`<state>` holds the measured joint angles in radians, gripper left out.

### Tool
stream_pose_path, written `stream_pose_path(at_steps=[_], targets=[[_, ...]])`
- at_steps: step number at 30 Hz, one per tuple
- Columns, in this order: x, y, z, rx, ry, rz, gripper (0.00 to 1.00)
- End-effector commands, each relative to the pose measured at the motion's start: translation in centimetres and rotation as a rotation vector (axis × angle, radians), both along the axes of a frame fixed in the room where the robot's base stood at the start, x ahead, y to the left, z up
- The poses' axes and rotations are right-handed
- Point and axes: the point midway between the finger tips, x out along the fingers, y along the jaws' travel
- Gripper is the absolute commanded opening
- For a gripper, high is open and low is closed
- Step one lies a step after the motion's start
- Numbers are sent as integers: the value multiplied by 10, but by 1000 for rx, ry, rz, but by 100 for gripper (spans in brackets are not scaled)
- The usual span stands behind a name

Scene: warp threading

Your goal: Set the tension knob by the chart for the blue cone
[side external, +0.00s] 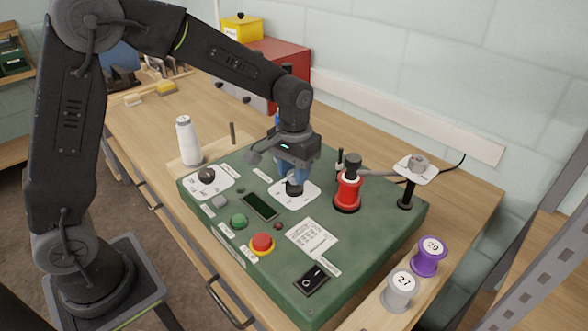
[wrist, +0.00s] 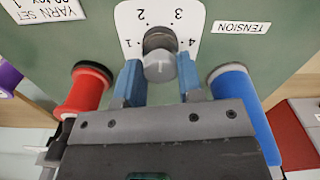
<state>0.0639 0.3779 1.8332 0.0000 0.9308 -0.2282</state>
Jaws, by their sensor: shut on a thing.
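The tension knob (wrist: 158,60) is grey and round on a white dial plate (wrist: 185,14) marked 1 to 4, beside a TENSION label (wrist: 241,27). My gripper (wrist: 160,80) is shut on it, with a blue finger on each side. In the side view my gripper (side external: 294,178) points down at this dial and hides much of the knob. I cannot tell the knob's setting. The blue cone (wrist: 243,108) stands to the right in the wrist view; in the side view it is mostly hidden behind my wrist.
A red spool (side external: 347,190) and a guide post (side external: 408,190) stand to the panel's right. A second dial (side external: 207,176), a green button (side external: 239,221), a red button (side external: 262,243) and a switch (side external: 311,279) surround the work. A white cone (side external: 187,140) stands behind left.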

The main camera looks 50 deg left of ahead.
Motion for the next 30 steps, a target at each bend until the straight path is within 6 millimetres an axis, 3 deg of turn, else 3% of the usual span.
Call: stream_pose_path(at_steps=[15, 30], targets=[[1, -1, 1, 0, -2, 419, 11], [1, -1, 1, 0, -2, 556, 11]])
